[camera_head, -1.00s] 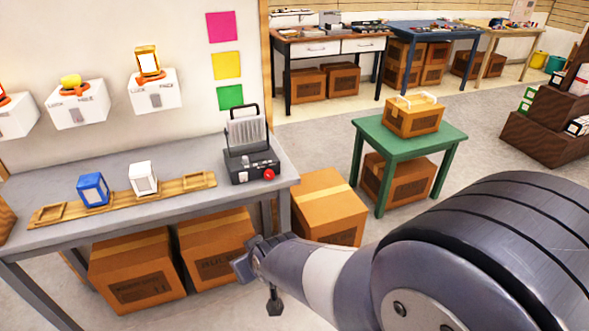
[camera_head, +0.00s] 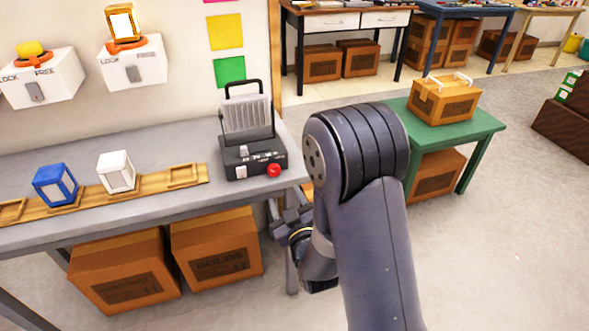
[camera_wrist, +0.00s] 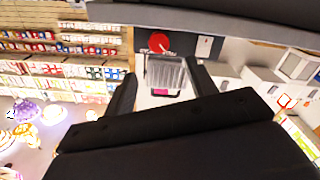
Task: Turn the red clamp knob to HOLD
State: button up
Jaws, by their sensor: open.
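The red knob (camera_head: 274,170) sits at the front right corner of a dark grey device (camera_head: 235,172) with a ribbed panel and handle, on the grey bench. Small lettering on the device is too small to read. In the wrist view the red knob (camera_wrist: 159,43) shows beyond my fingers, near the ribbed panel (camera_wrist: 166,75). My gripper (camera_head: 291,222) is beside the bench's right end, lower than the knob and apart from it. In the wrist view my gripper (camera_wrist: 160,88) has its dark fingers spread, with nothing between them.
A blue lantern (camera_head: 55,185) and a white lantern (camera_head: 116,171) stand on a wooden rack on the grey bench (camera_head: 150,138). White LOCK/FREE boxes (camera_head: 133,63) hang on the wall. Cartons (camera_head: 215,248) lie under the bench. A green table (camera_head: 480,125) stands right, with open floor nearby.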

aim_at(274, 172)
jog(key=p+x, duration=0.1)
jog(key=x, duration=0.9)
jog(key=shift+w+a, duration=0.1)
jog(key=shift+w, duration=0.3)
jog(key=c, duration=1)
